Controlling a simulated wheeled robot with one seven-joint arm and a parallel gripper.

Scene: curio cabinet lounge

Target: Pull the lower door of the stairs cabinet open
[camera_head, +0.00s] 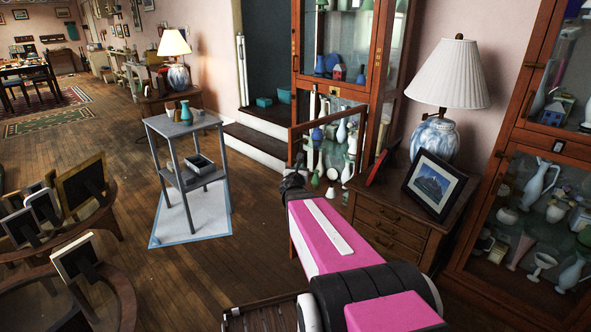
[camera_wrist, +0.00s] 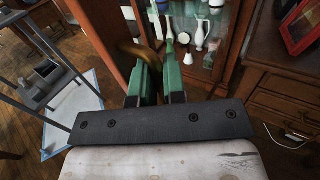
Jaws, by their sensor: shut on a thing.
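The stairs cabinet (camera_head: 382,60) is a tall wooden cabinet with glass, right of the steps. Its lower door (camera_head: 328,118) stands partly open, its free edge swung out toward me. In the wrist view the door's wooden frame (camera_wrist: 118,38) rises beside my fingers. My gripper (camera_head: 292,182) is at the door's free edge. In the wrist view its green fingers (camera_wrist: 160,80) are shut on a curved brass handle (camera_wrist: 136,52). The handle is partly hidden between the fingers. Vases and bottles show on the cabinet's lower shelves.
A wooden chest (camera_head: 385,222) with a lamp (camera_head: 432,140) and picture frame (camera_head: 434,184) stands close right of the door. A grey stand (camera_head: 187,178) on a pale mat (camera_head: 165,225) is to the left. Wooden floor (camera_head: 255,235) is clear between stand and door.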

